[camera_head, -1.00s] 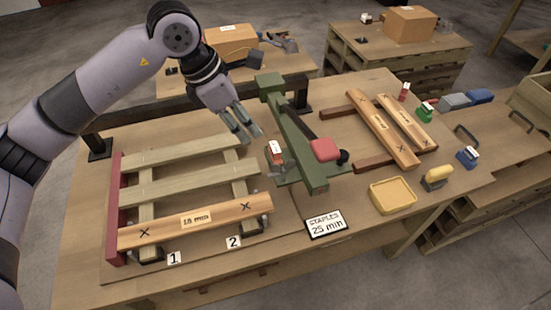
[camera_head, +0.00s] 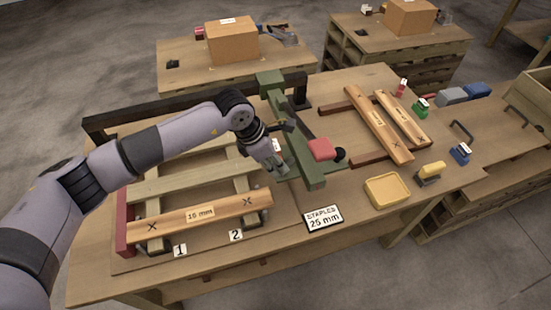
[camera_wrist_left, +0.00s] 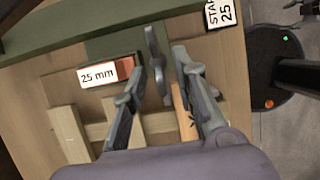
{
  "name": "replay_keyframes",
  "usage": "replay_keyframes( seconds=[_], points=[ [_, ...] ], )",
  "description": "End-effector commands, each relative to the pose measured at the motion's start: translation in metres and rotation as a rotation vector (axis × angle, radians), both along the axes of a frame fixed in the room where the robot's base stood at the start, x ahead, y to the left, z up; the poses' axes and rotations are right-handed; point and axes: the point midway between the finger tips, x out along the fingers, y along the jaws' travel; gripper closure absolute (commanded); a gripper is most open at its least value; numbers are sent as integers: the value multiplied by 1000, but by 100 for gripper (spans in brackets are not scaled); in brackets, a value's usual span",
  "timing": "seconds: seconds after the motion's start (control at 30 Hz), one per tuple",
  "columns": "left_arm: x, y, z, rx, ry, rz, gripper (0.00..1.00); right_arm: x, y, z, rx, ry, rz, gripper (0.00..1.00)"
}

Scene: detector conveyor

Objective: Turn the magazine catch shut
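The green stapling machine (camera_head: 300,165) stands in the middle of the bench, with a red pad (camera_head: 321,149) on its lever. My left gripper (camera_head: 278,168) is low at its left side and covers the catch in the head view. In the left wrist view, the grey catch (camera_wrist_left: 156,62) stands against the green machine body (camera_wrist_left: 60,30), between the two spread fingers of the left gripper (camera_wrist_left: 160,75). No clear contact shows. An orange block labelled 25 mm (camera_wrist_left: 100,74) is beside the catch.
A slatted wooden pallet (camera_head: 185,213) with an 18 mm board lies to the left. A sign reading STAPLES 25 mm (camera_head: 323,218) is in front. A yellow tray (camera_head: 388,191) and a second slatted piece (camera_head: 380,125) are to the right.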

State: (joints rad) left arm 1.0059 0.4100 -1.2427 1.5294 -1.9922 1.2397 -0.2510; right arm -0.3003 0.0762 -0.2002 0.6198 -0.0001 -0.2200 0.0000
Motion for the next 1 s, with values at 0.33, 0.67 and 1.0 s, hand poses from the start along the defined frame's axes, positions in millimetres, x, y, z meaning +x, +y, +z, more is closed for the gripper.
replay_keyframes(
  seconds=[0.33,0.67,1.0],
  points=[
    [0,-1,-1,-1,0,0,79,1,-2,0,-2,-1,0,43],
    [0,-1,-1,-1,0,0,100,1,-5,0,-6,-2,1,43],
    [0,0,-1,-1,0,0,100,1,-5,0,-6,-1,1,43]
  ],
)
